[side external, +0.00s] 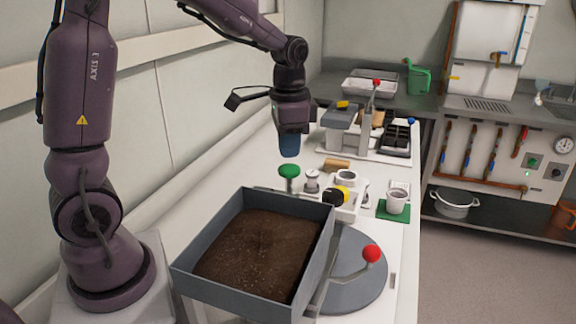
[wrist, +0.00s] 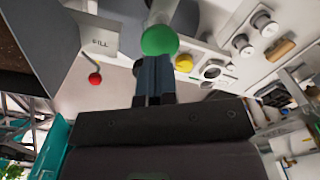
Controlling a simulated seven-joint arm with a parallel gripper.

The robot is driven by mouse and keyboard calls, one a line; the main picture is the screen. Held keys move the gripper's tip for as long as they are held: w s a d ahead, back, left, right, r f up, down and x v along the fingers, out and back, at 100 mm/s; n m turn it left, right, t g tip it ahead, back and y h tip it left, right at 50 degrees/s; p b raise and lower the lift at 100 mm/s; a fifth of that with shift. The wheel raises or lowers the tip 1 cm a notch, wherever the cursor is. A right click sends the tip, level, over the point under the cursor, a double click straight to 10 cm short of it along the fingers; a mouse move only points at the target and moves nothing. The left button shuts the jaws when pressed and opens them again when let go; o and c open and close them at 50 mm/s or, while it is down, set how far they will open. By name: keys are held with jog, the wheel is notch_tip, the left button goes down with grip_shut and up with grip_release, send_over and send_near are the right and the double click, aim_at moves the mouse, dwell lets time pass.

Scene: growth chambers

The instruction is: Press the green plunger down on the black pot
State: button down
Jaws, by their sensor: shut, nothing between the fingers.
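The green plunger (side external: 289,171) has a round green head on a pale shaft, upright behind the soil tray. It also shows in the wrist view (wrist: 159,40), straight beyond my fingertips. My gripper (side external: 289,154) points down just above the green head, with a small gap between them in the side view. In the wrist view, my gripper's fingers (wrist: 154,62) are together and empty, overlapping the edge of the head. The lower shaft and whatever it stands on are hidden by the soil tray in the side view. I cannot make out the black pot for certain.
A grey tray of soil (side external: 318,254) stands in front of the plunger. A red-knobbed lever (side external: 372,254) is by a grey disc (side external: 357,291). Right of the plunger are a small black item (side external: 333,196) and a white cup (side external: 397,201) on a green mat.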

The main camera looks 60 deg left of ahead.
aim_at(289, 166)
jog(key=shift+f, duration=0.1)
jog(key=shift+f, duration=2.35)
jog(key=shift+r, duration=5.05)
